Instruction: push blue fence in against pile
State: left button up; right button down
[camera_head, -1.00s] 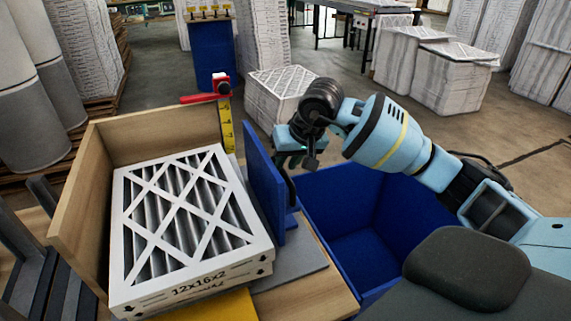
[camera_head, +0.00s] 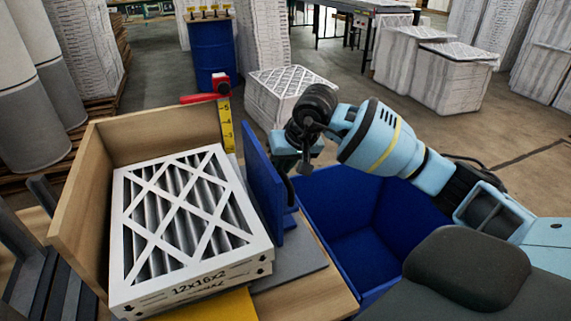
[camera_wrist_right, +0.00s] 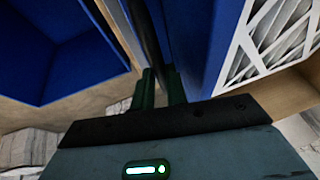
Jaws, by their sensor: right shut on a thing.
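The pile of white-framed pleated filters (camera_head: 190,215), marked 12x16x2, lies in a wooden tray (camera_head: 75,210). The upright blue fence (camera_head: 264,195) stands along the pile's right side, with a narrow gap showing at the far end. My right gripper (camera_head: 294,175) is at the fence's right side, shut on its dark handle. In the right wrist view the gripper (camera_wrist_right: 163,88) points down along the blue fence (camera_wrist_right: 198,40), and the filter pile (camera_wrist_right: 275,40) shows just beyond it. The fingertips are partly hidden in the head view. My left gripper is out of view.
A yellow ruler (camera_head: 227,130) with a red clamp (camera_head: 207,97) stands at the tray's back corner. An open blue bin (camera_head: 365,250) sits right of the tray, below my right arm. A grey plate (camera_head: 293,262) lies beneath the fence.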

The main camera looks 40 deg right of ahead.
jog(key=w+a, duration=0.1)
jog(key=a, duration=0.6)
jog(key=shift+w+a, duration=0.15)
jog(key=shift+w, duration=0.15)
jog(key=c, duration=1.7)
grip_release()
jog(key=shift+a, duration=0.15)
jog(key=v, duration=0.7)
jog(key=shift+r, duration=0.4)
jog(key=shift+s, duration=0.1)
